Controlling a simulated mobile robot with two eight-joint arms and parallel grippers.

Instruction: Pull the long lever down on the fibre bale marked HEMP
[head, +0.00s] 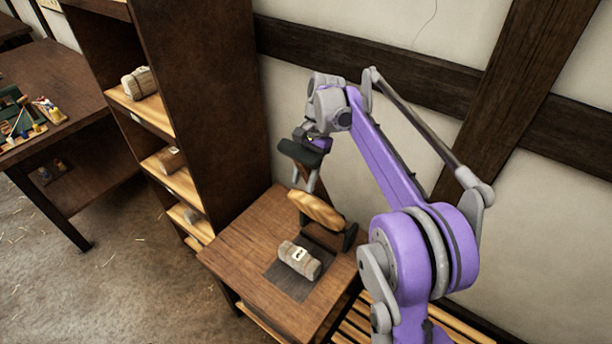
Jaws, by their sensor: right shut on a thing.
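A small grey-brown fibre bale (300,259) with a white label lies on a dark plate on the wooden table; the label is too small to read. A tan wooden lever (322,212) stands above and behind the bale, joined at its right end to a dark bracket (350,237). It looks clear of the bale. My right gripper (304,188) comes down from above with its grey fingers at the lever's left end and is shut on it. The exact contact is hard to see. My left gripper is out of view.
A tall dark bookcase-like shelf (212,100) stands left of the table, with more bales (138,83) on its light boards. A workbench (50,85) with small coloured items is at far left. The timbered wall is close behind. Floor at lower left is open.

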